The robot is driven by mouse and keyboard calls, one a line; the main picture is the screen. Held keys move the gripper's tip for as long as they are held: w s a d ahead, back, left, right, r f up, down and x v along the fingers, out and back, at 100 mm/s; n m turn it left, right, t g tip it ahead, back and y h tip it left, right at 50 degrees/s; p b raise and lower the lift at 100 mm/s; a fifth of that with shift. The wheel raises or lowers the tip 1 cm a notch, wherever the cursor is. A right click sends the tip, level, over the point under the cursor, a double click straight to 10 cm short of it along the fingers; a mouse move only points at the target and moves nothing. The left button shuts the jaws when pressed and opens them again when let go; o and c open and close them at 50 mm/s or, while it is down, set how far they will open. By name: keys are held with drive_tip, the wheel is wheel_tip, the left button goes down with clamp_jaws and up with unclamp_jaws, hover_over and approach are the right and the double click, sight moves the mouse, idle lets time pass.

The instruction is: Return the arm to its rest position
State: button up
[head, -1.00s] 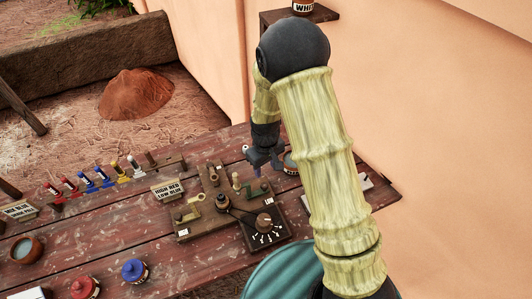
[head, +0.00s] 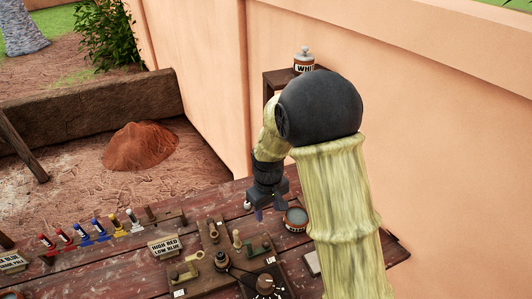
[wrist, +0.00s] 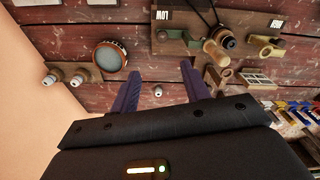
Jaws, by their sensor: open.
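My arm rises from the lower right in the head view, with pale green bamboo-like links and a dark round elbow. It bends over and down toward the table. My gripper (head: 267,206) hangs above the back right part of the red plank table (head: 110,266). In the wrist view my gripper (wrist: 163,88) shows two purple fingers spread apart with nothing held between them. A small white-tipped peg (wrist: 158,82) shows on the table beyond the gap between the fingers. A round bowl with grey contents (head: 296,218) stands just right of the gripper; it also shows in the wrist view (wrist: 110,57).
A wooden device with posts and a dial (head: 222,258) lies in front of the gripper. A jar (head: 304,62) sits on a wall shelf behind the arm. The plaster wall (head: 440,130) is close on the right.

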drive_tip(key=s+d+r+m+t, duration=0.2)
drive_tip(key=s+d+r+m, duration=0.5)
drive_tip(key=s+d, duration=0.5)
drive_tip(key=shift+s+d+r+t, duration=0.3)
drive_tip(key=shift+d+r, duration=0.45)
